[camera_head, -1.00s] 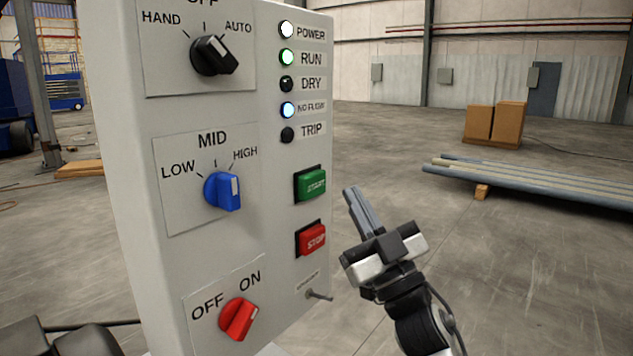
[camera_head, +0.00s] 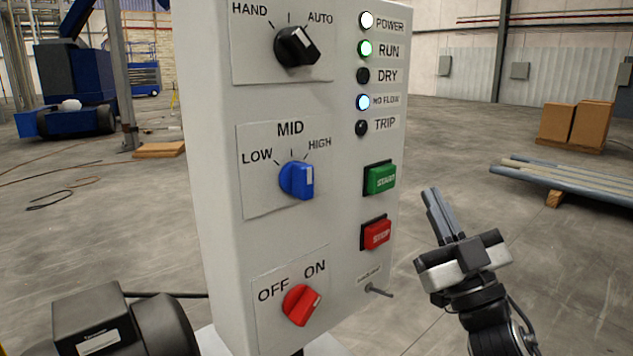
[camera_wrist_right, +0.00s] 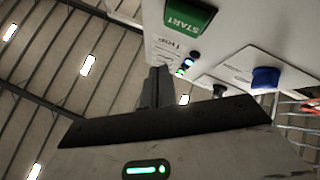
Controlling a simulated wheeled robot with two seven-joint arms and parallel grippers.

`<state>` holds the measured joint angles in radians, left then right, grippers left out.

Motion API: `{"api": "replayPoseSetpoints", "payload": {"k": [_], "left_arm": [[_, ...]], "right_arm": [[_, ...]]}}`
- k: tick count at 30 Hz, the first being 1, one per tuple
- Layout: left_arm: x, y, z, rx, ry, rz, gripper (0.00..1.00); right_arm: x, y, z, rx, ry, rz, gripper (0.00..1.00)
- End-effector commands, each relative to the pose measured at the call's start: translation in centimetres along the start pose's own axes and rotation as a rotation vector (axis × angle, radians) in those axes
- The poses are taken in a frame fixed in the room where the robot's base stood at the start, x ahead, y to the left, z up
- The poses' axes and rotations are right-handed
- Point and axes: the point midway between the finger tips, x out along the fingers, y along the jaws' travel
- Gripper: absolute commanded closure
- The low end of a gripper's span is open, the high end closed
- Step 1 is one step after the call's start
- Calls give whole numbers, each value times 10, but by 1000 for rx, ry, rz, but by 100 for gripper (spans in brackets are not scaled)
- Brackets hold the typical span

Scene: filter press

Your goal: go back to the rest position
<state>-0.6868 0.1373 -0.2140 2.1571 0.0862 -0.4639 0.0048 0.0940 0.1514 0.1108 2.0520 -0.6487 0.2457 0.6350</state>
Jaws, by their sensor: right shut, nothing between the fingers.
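My right gripper (camera_head: 430,191) is shut and empty. It stands apart from the grey control panel (camera_head: 215,200), to the right of the green START button (camera_head: 381,178) and the red STOP button (camera_head: 376,234). In the right wrist view, its closed fingers (camera_wrist_right: 158,72) point up past the panel, with the START button (camera_wrist_right: 188,18) above them. My left gripper is not in view.
The panel carries a black selector (camera_head: 296,46), a blue knob (camera_head: 297,181), a red knob (camera_head: 301,305) and a small toggle (camera_head: 378,291). POWER, RUN and NO FLOW lamps are lit. A dark motor-like unit (camera_head: 125,320) stands at lower left.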

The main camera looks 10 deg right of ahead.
Motion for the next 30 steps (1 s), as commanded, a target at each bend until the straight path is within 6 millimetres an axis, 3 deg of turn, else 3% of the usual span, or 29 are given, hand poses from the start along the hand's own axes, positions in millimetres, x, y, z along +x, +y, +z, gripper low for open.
{"api": "replayPoseSetpoints", "payload": {"k": [5, 9, 12, 18, 21, 25, 30], "left_arm": [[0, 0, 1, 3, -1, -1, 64], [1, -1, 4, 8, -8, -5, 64], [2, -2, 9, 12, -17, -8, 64], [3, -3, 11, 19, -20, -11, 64], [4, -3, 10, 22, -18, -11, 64], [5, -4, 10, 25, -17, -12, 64], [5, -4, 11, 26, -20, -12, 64]], "right_arm": [[-44, -24, 46, 64, -202, 14, 100], [-122, -64, 101, 146, -512, 4, 100], [-186, -97, 126, 202, -739, -31, 100], [-305, -160, 138, 307, -1115, -148, 100], [-344, -182, 132, 348, -1231, -202, 100], [-371, -196, 125, 379, -1309, -243, 100], [-377, -200, 123, 386, -1327, -254, 100]]}}
